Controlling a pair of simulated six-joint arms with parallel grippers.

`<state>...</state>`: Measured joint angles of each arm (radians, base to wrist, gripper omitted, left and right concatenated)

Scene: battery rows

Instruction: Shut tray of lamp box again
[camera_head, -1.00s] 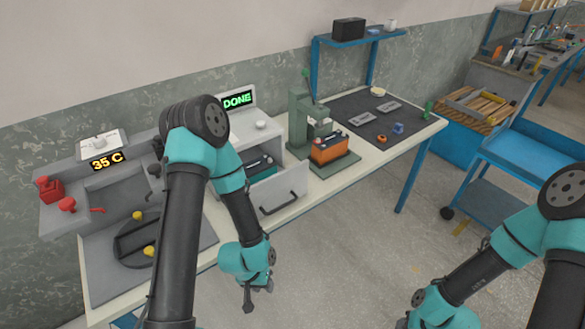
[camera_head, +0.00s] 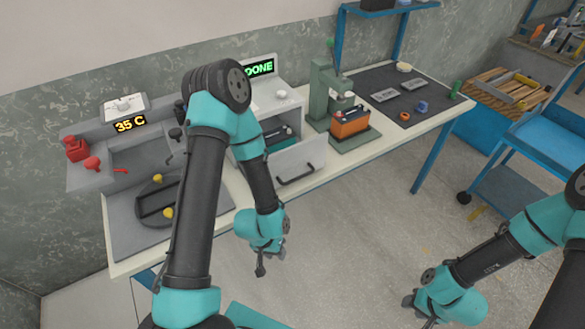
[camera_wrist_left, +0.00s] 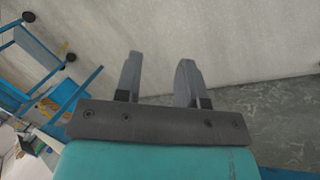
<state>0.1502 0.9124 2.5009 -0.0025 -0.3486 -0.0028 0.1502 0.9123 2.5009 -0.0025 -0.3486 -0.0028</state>
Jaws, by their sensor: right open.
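The lamp box (camera_head: 283,107) is a white box with a green "DONE" display on the bench. Its tray (camera_head: 300,160) is pulled out at the front, with a pale front panel and a dark handle (camera_head: 296,173). A dark battery-like item shows inside the opening, partly hidden by my left arm. My left gripper (camera_head: 261,266) hangs in front of the bench, below and left of the handle, apart from it. In the left wrist view (camera_wrist_left: 158,72) its two fingers are apart with nothing between them. My right gripper (camera_head: 412,308) is open over the floor at lower right, away from the bench.
A green press (camera_head: 326,92) with an orange battery (camera_head: 349,124) stands right of the lamp box. A grey station with a "35 C" display (camera_head: 130,123) and red knobs is at left. A dark mat (camera_head: 385,75) with small parts lies further right. The floor before the bench is clear.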

